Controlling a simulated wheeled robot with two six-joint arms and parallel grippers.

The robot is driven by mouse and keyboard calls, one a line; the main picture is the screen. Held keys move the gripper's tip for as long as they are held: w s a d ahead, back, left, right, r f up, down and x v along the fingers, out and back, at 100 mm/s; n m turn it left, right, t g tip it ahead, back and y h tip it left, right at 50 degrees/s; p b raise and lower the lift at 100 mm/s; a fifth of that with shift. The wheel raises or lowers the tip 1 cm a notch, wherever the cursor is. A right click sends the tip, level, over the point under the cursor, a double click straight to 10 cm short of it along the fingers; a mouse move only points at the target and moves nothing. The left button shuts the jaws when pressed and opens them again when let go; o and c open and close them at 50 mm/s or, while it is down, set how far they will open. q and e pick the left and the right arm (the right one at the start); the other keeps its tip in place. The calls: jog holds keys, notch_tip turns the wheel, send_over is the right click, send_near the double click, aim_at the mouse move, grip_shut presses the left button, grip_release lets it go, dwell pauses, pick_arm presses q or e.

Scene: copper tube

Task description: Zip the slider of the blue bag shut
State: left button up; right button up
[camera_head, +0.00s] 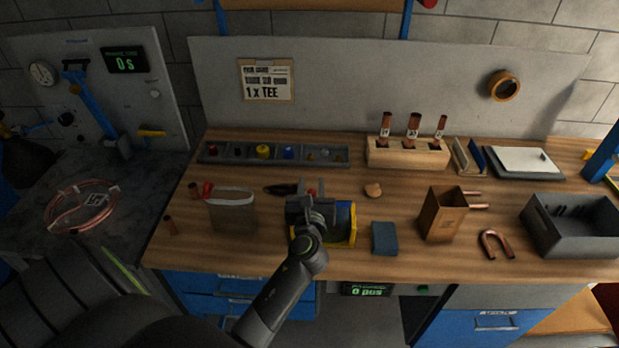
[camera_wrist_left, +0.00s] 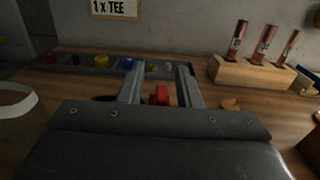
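A blue thing with yellow edges (camera_head: 342,224), perhaps the blue bag, lies on the bench, largely hidden by my left gripper. My left gripper (camera_head: 311,191) is over its upper left part, fingers pointing toward the back of the bench. In the left wrist view its two fingers (camera_wrist_left: 160,86) stand well apart. A small red piece (camera_wrist_left: 161,95) shows between them, touching neither finger; whether it is the slider I cannot tell. The bag's mouth and zip track cannot be made out. My right gripper is in neither view.
A grey-brown pouch with a pale rim (camera_head: 232,212) stands to the left. A dark blue pad (camera_head: 384,238) and a brown box (camera_head: 442,213) are to the right. A parts tray (camera_head: 272,154) and a wooden tube rack (camera_head: 407,154) stand behind.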

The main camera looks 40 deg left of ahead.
pick_arm(q)
jog(key=shift+d+r, duration=0.1)
jog(key=shift+r, duration=0.05)
grip_shut()
dwell(0.4)
